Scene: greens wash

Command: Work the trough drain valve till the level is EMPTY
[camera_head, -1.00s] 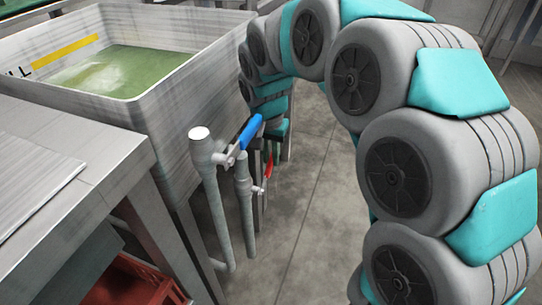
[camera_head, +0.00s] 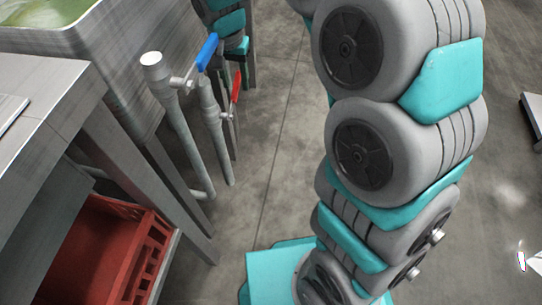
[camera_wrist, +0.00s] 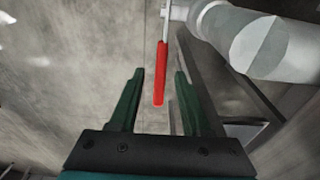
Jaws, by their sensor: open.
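The grey trough (camera_head: 75,42) is at the top left of the head view, with a little green water (camera_head: 45,12) showing; its level mark is out of frame. Two grey pipes stand beside it. One has a blue lever (camera_head: 207,52), the other a red lever (camera_head: 236,88). No label shows which is the drain valve. In the wrist view, my gripper (camera_wrist: 158,74) is open, and the red lever (camera_wrist: 160,75) lies between its fingers in the picture, with gaps on both sides. I cannot tell its depth.
A steel table (camera_head: 50,90) stands at the left, with a red crate (camera_head: 110,250) under it. In the wrist view a thick pale pipe (camera_wrist: 262,42) is close on the right. Bare concrete floor (camera_head: 275,130) lies right of the pipes.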

